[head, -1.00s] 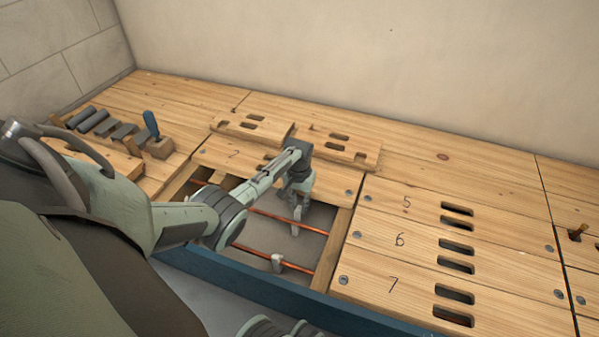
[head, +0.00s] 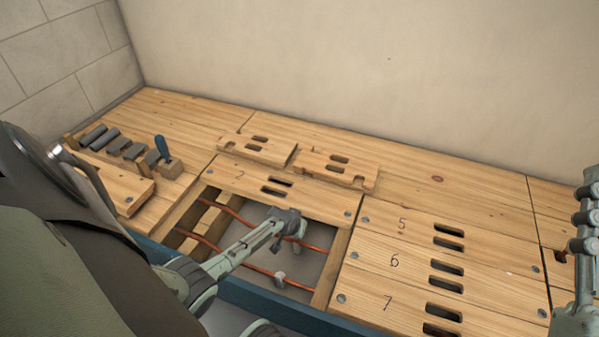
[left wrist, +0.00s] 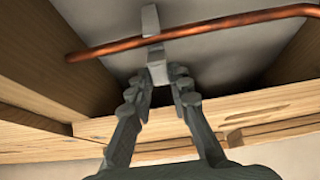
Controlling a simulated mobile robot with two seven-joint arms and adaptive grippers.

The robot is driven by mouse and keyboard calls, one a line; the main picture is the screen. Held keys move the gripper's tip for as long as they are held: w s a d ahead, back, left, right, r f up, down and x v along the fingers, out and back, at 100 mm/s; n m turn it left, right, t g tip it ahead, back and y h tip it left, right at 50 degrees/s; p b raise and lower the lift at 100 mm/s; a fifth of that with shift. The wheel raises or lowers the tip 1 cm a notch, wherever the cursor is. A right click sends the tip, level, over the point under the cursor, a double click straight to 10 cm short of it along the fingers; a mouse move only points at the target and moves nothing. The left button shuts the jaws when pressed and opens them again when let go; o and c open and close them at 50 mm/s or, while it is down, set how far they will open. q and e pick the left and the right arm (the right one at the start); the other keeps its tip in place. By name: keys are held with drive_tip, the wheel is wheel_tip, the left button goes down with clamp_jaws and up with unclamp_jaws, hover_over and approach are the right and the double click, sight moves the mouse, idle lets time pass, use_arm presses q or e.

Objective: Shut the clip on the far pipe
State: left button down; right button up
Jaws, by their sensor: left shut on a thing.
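The far copper pipe (head: 234,214) crosses the open bay in the head view; it also runs across the left wrist view (left wrist: 235,22). Its pale grey clip (left wrist: 157,72) sits at the pipe in the left wrist view, with a tab standing out beyond the pipe. My left gripper (left wrist: 161,86) is shut on the clip's near end. In the head view the left gripper (head: 290,222) is low over the far pipe and hides this clip. I cannot tell whether the clip is latched. Part of my right gripper (head: 587,215) shows at the right edge; its fingertips are unclear.
The near pipe (head: 255,267) has its own grey clip (head: 281,279). Wooden bay walls and numbered boards (head: 400,262) surround the opening. Two loose slotted boards (head: 312,165) lie behind it. A blue-handled tool (head: 161,148) and grey pieces stand at the back left.

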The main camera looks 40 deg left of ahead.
use_arm(q)
drive_tip(key=shift+s+d+t, duration=0.1)
drive_tip(key=shift+s+t, duration=0.15)
drive_tip(key=shift+t, duration=0.25)
drive_tip(key=c, duration=1.4)
unclamp_jaws()
drive_tip(key=v, duration=1.2)
drive_tip(key=shift+d, duration=0.15)
drive_tip(key=shift+f, duration=0.1)
